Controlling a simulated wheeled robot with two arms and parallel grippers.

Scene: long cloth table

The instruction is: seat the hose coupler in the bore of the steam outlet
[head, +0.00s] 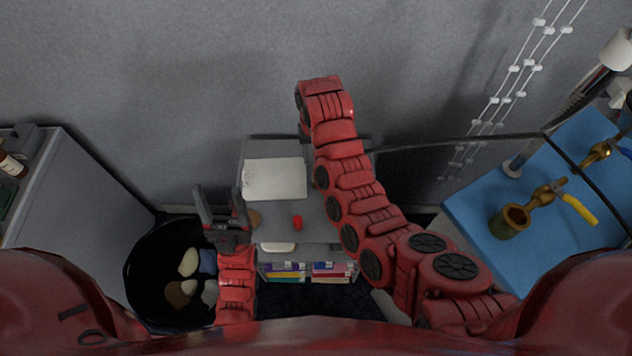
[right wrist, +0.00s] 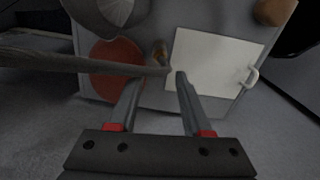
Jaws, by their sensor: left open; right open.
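A brass fitting with a wide round open mouth (head: 510,220) stands on the blue surface at the right of the head view. It looks like the steam outlet, with its bore facing up. I cannot identify the hose coupler with certainty. A dark hose-like bar (right wrist: 75,63) crosses the right wrist view and ends near my right fingertips. My right gripper (right wrist: 160,77) is open; whether the bar lies between its fingers is unclear. In the head view its jaws are hidden. My left gripper (head: 219,195) is open and empty, far left of the brass fitting.
A yellow-handled valve (head: 577,208) adjoins the brass fitting. A grey shelf unit holds a white sheet (head: 275,179), also in the right wrist view (right wrist: 215,60), beside a red disc (right wrist: 115,72). A black bin (head: 150,270) with stone-like lumps stands left. A grey cabinet (head: 85,195) is further left.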

